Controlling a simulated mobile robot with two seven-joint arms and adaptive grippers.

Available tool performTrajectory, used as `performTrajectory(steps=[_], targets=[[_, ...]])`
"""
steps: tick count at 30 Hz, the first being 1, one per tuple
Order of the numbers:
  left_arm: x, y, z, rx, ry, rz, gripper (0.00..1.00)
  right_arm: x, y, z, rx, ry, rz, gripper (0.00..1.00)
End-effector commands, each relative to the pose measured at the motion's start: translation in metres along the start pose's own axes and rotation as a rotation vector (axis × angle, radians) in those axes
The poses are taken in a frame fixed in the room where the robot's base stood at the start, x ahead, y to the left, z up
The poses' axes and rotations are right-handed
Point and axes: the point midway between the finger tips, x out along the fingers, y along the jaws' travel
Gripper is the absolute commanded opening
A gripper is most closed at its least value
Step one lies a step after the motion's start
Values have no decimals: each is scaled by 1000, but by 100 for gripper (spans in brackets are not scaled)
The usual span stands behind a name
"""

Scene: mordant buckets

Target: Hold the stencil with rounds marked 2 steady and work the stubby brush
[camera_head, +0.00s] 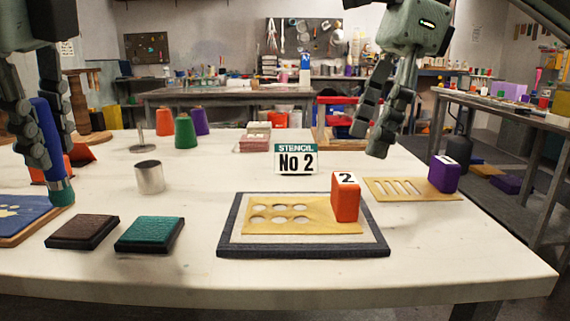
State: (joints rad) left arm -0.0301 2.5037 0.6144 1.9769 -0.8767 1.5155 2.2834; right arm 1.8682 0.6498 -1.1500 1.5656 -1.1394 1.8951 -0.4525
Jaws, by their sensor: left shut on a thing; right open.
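The stencil with round holes (262,222) lies flat on a dark-framed pale board (228,238) at the table's front middle. An orange block marked 2 (345,200) stands on its right end. My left gripper (45,158) is shut on a thick blue-handled brush (47,135) with a teal end (61,192) pointing down, at the far left. The brush end appears over the right edge of a blue board (22,212); I cannot tell if they touch. My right gripper (370,143) is open and empty, above and behind the orange block.
A brown pad (82,231) and a teal pad (149,233) lie between brush and stencil. A metal cup (150,178) stands behind them. A slotted stencil (385,190) with a purple block (444,175) lies right. A "STENCIL No 2" sign (297,160) stands behind the board.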

Motion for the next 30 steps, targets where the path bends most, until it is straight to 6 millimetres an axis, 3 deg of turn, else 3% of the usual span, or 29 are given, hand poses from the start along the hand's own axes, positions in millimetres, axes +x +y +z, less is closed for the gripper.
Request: performTrajectory(steps=[7,16,23,30], targets=[[-2,-1,0,0,0,0,0,-1,0,1,0,-3,1,66],[-34,-9,9,0,0,0,0,-4,0,2,1,-3,2,66],[-19,-5,5,0,0,0,0,16,0,0,-1,-4,2,66],[4,1,-1,0,0,0,0,48,0,0,-2,-4,3,66]])
